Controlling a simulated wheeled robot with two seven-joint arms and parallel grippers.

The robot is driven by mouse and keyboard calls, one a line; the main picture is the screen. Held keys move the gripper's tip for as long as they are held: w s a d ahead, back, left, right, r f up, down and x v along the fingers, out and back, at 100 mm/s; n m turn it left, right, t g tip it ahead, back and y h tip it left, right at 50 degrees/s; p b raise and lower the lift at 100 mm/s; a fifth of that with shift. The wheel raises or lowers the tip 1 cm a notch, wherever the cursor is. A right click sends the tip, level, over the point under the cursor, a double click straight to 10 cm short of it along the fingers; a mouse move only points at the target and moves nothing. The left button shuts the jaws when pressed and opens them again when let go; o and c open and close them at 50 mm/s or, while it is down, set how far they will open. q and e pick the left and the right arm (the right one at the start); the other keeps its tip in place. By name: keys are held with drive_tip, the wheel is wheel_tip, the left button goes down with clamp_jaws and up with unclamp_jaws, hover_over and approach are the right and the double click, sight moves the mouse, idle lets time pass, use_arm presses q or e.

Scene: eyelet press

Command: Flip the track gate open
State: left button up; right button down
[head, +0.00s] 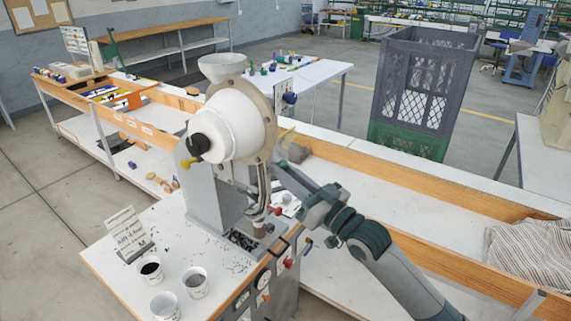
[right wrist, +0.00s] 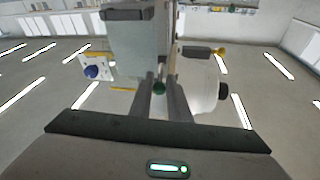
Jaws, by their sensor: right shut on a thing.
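The eyelet press (head: 236,130) stands on the bench, with a white drum and a white funnel (head: 222,66) on top. My right gripper (head: 281,176) reaches in from the right beside the press, just below the drum. The knob is hidden in the head view. The track gate itself cannot be made out clearly, and I cannot tell whether it is open or closed. My left gripper is not in view.
Three cups (head: 195,283) and a printed card (head: 128,234) stand on the bench at the front left. A red knob (head: 275,210) sits below my right gripper. Gauges line the bench front. A long wood-edged table (head: 400,187) runs behind my right arm, with a striped cloth (head: 530,250) on it.

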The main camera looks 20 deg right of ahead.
idle(0.3)
drive_tip(key=c, duration=1.9)
unclamp_jaws()
drive_tip(key=shift+b+v, duration=3.75)
drive_tip(key=shift+v, duration=4.9)
drive_tip(key=shift+d, duration=0.1)
